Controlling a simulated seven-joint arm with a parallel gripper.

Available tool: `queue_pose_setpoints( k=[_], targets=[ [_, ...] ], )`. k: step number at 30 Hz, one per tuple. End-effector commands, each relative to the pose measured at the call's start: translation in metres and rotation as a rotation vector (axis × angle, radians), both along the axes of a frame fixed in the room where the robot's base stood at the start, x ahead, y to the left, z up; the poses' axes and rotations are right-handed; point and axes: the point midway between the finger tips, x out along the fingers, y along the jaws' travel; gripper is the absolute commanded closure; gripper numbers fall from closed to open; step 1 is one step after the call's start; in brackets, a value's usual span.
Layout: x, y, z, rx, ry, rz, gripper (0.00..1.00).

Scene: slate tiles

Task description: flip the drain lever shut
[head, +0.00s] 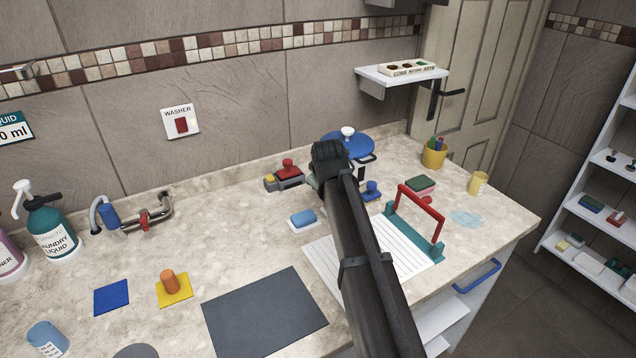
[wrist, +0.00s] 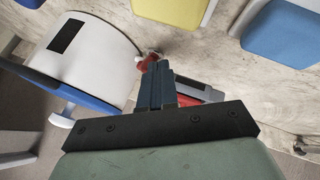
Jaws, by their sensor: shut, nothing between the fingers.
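A low grey fixture with a red knob-topped lever (head: 288,168) sits on the counter near the back wall, left of the blue-lidded pot; I take it for the drain lever. In the wrist view its grey and red body (wrist: 205,90) shows partly behind my fingers. A red knob-like end shows right by the fingertips; whether they touch it I cannot tell. My gripper (wrist: 156,68) is shut and empty, low over the counter. In the head view my arm hides the fingertips. The lever's exact angle is unclear.
The white pot with blue lid (head: 347,143) stands close beside my gripper. A blue soap (head: 303,218) lies in front of the fixture. A teal stand with red bar (head: 420,212) is to the right. A metal pipe with a red part (head: 143,220) is at left.

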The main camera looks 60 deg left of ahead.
Motion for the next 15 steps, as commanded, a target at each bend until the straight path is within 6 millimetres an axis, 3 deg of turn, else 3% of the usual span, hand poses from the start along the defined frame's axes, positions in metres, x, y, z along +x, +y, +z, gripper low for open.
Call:
queue_pose_setpoints(
  k=[15],
  targets=[
    [0.017,-0.008,0.0,-0.001,-0.001,-0.002,1.0]
  ],
)
